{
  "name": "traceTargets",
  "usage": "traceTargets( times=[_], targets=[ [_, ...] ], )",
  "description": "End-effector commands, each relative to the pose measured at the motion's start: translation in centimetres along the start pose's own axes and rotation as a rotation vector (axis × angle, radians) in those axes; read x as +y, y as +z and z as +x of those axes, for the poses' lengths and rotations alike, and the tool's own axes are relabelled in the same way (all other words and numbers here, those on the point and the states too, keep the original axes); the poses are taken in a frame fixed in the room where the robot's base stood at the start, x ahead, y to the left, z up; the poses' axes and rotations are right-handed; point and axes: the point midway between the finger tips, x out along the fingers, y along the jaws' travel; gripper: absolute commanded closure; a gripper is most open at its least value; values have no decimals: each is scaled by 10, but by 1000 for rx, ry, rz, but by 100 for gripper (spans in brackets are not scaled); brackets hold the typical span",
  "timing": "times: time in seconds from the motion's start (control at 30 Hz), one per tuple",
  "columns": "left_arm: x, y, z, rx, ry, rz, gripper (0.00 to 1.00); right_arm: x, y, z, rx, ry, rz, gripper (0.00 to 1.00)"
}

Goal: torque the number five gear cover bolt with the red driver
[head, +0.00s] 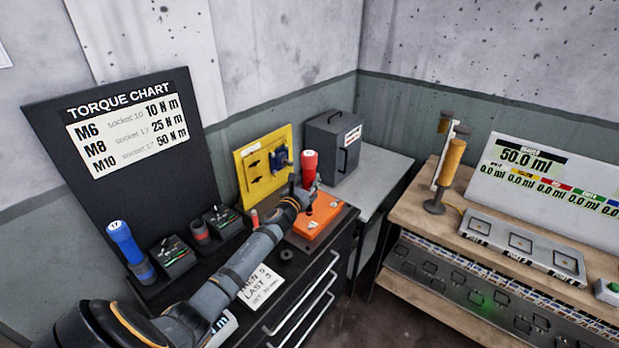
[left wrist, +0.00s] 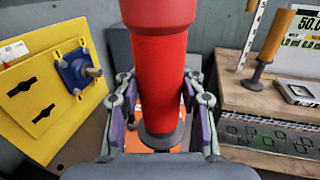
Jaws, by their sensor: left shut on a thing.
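The red driver (head: 310,166) stands about upright over the orange gear cover (head: 333,226) on the black cabinet. My left gripper (head: 306,190) is around it. In the left wrist view the red driver (left wrist: 160,75) fills the middle, with the fingers of my left gripper (left wrist: 160,128) shut on its lower part from both sides. A little of the orange gear cover (left wrist: 122,140) shows behind the fingers. The driver's tip and the bolt under it are hidden, so I cannot tell whether they touch. Small white number labels lie on the cover. My right gripper is not in view.
A blue driver (head: 125,241) stands at the left by dark boxes (head: 172,257) under the torque chart (head: 125,130). A yellow panel (head: 265,178) and a grey case (head: 331,145) stand behind. A wooden bench (head: 400,228) with a yellow-handled tool (head: 452,163) is at right.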

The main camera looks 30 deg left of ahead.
Motion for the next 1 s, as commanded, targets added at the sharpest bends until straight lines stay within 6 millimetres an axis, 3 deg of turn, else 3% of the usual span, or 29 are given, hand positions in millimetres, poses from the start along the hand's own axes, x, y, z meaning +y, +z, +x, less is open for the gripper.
traceTargets(
  times=[0.37,1.0],
  targets=[
    [-1,5,2,-5,11,-2,100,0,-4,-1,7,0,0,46],
    [-1,-53,2,-4,13,0,100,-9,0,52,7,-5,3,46]
  ],
)
